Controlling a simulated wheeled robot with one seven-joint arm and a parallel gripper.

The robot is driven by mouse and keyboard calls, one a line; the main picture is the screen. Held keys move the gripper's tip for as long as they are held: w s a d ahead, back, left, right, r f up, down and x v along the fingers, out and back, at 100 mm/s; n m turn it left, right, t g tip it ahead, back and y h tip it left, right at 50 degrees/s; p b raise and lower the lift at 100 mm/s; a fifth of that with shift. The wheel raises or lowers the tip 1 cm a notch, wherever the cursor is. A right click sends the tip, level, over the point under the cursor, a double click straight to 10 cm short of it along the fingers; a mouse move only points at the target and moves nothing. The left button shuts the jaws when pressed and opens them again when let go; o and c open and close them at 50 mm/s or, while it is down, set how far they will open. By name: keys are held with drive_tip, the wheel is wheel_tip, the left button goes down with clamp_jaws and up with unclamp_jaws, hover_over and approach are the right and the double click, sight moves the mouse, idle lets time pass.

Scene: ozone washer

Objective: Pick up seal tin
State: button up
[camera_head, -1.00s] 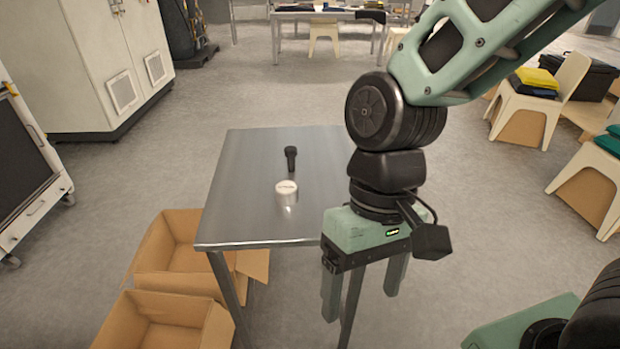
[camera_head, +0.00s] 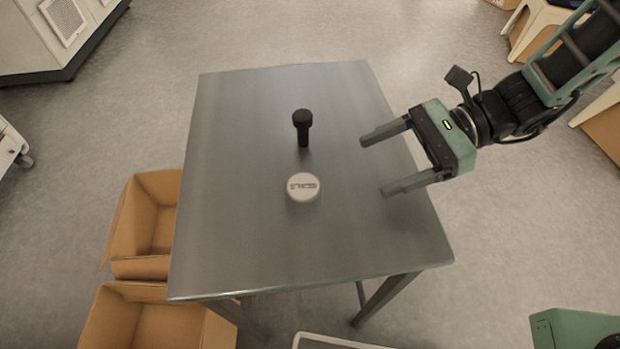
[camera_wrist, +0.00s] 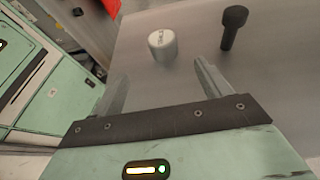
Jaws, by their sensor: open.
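The seal tin (camera_head: 303,187) is a short, round, pale tin with dark lettering on its lid. It stands on the metal table (camera_head: 240,240), near the middle. It also shows in the wrist view (camera_wrist: 162,46), beyond my fingertips. My gripper (camera_head: 372,166) is open and empty over the right side of the table. Its fingers point left, towards the tin and the black object, with a clear gap to the tin. Nothing hides the tin in either view.
A black, round-headed, torch-like object (camera_head: 302,122) stands on the table just behind the tin; it also shows in the wrist view (camera_wrist: 233,28). Open cardboard boxes (camera_head: 150,215) stand on the floor left of the table. The rest of the tabletop is clear.

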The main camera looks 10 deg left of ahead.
approach(293, 193)
drive_tip(key=a+f, duration=0.1)
drive_tip(key=s+a+f, duration=0.1)
drive_tip(key=a+f, duration=0.1)
drive_tip(key=shift+s+a+f, duration=0.15)
drive_tip(key=shift+a+f, duration=0.1)
drive_tip(key=shift+f, duration=0.05)
drive_tip(key=shift+w+a+r+x, duration=0.1)
drive_tip(key=shift+x, duration=0.85)
drive_tip(key=shift+w+a+r+x, duration=0.1)
drive_tip(key=shift+x, duration=0.85)
drive_tip(key=shift+w+a+x, duration=0.1)
drive_tip(key=shift+x, duration=0.85)
drive_tip(key=shift+d, duration=0.1)
drive_tip(key=c, duration=1.1)
